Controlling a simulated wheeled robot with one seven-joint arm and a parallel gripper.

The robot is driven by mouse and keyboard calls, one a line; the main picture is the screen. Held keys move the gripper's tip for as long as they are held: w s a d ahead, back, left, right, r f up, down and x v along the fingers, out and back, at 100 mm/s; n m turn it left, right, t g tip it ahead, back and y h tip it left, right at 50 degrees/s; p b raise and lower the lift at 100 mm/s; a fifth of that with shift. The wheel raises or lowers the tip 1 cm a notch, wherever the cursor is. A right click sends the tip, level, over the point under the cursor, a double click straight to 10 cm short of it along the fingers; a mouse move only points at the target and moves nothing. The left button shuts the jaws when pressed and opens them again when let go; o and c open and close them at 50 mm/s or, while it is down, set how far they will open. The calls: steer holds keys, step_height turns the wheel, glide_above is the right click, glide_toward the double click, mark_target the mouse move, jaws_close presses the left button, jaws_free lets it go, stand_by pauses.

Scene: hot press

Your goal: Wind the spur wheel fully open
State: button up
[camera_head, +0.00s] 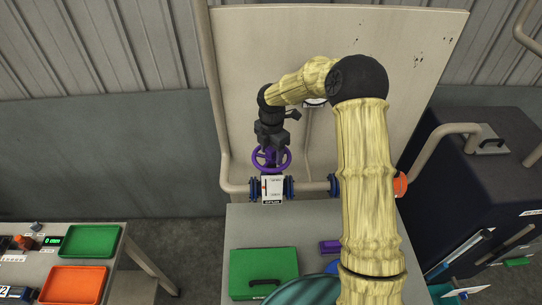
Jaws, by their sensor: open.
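A purple handwheel (258,162) sits on top of a valve in the pipe run at the middle of the head view. Below it is a white plate (272,187) with a red mark and a small dark label whose text is too small to read surely. My gripper (271,147) points down just above the wheel's hub and far rim and hides part of them. It is open; its fingertips are small and dark, and I cannot tell whether they touch the wheel.
An orange part (401,184) shows at the pipe's right, partly behind my arm. A bench below holds a green case (263,272) and a purple block (329,246). A side table at left carries a green tray (91,241) and an orange tray (74,284). A dark cabinet (470,180) stands at right.

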steer(key=m+b, duration=0.1)
steer(key=m, duration=0.5)
steer(key=shift+m, duration=0.3)
steer(key=m+b, duration=0.1)
steer(key=m, duration=0.5)
steer(key=shift+m, duration=0.4)
steer(key=shift+m+b, duration=0.4)
steer(key=shift+m, duration=1.9)
